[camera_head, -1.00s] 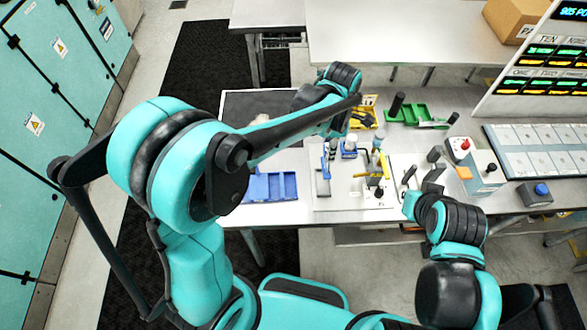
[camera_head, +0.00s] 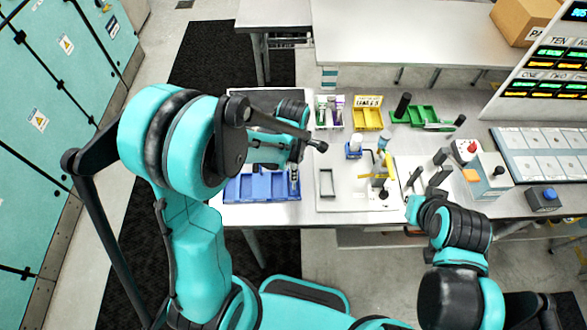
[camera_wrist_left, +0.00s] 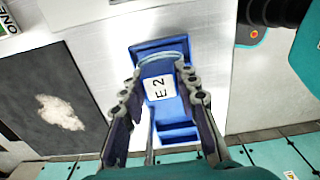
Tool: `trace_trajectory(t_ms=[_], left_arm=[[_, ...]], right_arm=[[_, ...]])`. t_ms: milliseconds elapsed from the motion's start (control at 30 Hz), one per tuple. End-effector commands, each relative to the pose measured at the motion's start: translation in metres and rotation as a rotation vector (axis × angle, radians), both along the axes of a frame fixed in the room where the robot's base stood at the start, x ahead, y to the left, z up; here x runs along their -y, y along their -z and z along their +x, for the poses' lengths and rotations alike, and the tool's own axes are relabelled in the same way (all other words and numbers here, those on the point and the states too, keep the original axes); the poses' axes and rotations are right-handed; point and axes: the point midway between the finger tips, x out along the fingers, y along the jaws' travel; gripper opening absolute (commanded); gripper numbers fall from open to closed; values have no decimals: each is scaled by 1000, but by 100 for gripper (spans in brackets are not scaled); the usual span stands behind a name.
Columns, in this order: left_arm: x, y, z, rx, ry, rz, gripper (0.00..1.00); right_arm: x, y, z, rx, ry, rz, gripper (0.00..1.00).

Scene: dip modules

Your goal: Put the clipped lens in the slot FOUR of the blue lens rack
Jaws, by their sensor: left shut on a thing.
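The blue lens rack (camera_head: 262,198) lies at the left front of the table, with compartments side by side; its slot labels are unreadable. My left gripper (camera_head: 294,183) is over the rack's right end. In the left wrist view, the left gripper (camera_wrist_left: 160,70) is shut on the clipped lens (camera_wrist_left: 163,60), which looks like a pale, clear rounded piece between the fingertips. The blue rack (camera_wrist_left: 160,44) is behind it, and I cannot tell whether they touch. A white label reading "E 2" shows between the fingers. My right gripper (camera_head: 425,178) has its fingers apart and looks empty.
A yellow tray (camera_head: 367,127), a green tray (camera_head: 420,114) and a stand with small bottles (camera_head: 329,125) are farther back. A black frame (camera_head: 326,184) and a yellow clamp fixture (camera_head: 381,180) stand right of the rack. A dark mat (camera_wrist_left: 55,110) lies beside the rack.

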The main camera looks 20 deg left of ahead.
Motion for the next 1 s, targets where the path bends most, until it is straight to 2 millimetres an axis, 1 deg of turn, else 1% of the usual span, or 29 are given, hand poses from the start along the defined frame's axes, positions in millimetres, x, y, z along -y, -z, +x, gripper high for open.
trace_trajectory(t_ms=[200,333,367,400,433,767,867,967,1000], left_arm=[[0,0,0,0,0,0,0],[0,4,0,0,0,0,0],[0,3,0,0,0,0,38],[0,2,0,0,0,0,48],[0,2,0,0,0,0,51],[0,0,0,0,0,0,51],[0,-9,0,0,0,0,51],[0,-28,0,0,0,0,51],[0,-37,-1,0,0,0,51]], right_arm=[[0,0,0,0,0,0,0],[0,5,0,0,0,0,0],[0,3,0,0,0,0,0],[0,3,0,0,0,0,0],[0,3,0,0,0,0,0],[0,0,0,0,0,0,0],[0,-3,0,0,0,0,0],[0,-7,0,0,0,0,0],[0,-9,0,0,0,0,0]])
